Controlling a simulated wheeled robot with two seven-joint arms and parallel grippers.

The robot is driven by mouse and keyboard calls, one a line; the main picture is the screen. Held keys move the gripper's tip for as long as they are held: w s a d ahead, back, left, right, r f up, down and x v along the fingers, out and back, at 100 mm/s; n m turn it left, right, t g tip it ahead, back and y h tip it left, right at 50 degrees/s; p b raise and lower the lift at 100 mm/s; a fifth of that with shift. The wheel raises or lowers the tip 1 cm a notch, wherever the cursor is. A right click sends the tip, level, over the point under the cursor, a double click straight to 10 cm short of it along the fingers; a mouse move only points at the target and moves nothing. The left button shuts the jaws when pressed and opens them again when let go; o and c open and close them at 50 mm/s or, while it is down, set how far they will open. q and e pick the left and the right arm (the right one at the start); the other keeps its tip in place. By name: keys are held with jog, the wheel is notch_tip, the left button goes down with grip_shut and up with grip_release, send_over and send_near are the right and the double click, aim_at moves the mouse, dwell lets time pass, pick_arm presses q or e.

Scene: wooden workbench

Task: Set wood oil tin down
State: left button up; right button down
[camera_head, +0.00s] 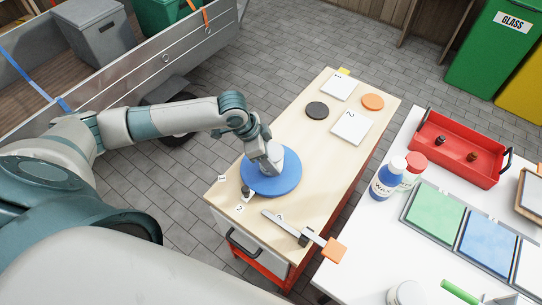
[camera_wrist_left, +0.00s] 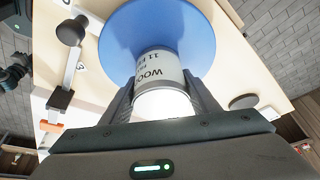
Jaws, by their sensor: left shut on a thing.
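The wood oil tin (camera_wrist_left: 160,72) is a white and grey can with dark lettering, partly readable as "WOO". In the wrist view it sits between the two fingers of my left gripper (camera_wrist_left: 160,100), which is shut on it. In the head view my left gripper (camera_head: 268,160) holds the tin (camera_head: 277,158) over the blue round disc (camera_head: 280,187) on the wooden workbench (camera_head: 318,195). The disc also shows behind the tin in the wrist view (camera_wrist_left: 120,40). I cannot tell whether the tin's base touches the disc. My right gripper is not in view.
White pads (camera_head: 352,127), a dark disc (camera_head: 317,110) and an orange disc (camera_head: 372,102) are at the far end. A white table (camera_head: 375,235) with bottles and a red tray (camera_head: 440,160) stands right.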

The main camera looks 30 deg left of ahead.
pick_arm(q)
jog(key=shift+f, duration=0.1)
jog(key=o, duration=1.3)
jog(key=b+v, duration=0.2)
jog(key=v, duration=1)
jog(key=shift+w, duration=0.1)
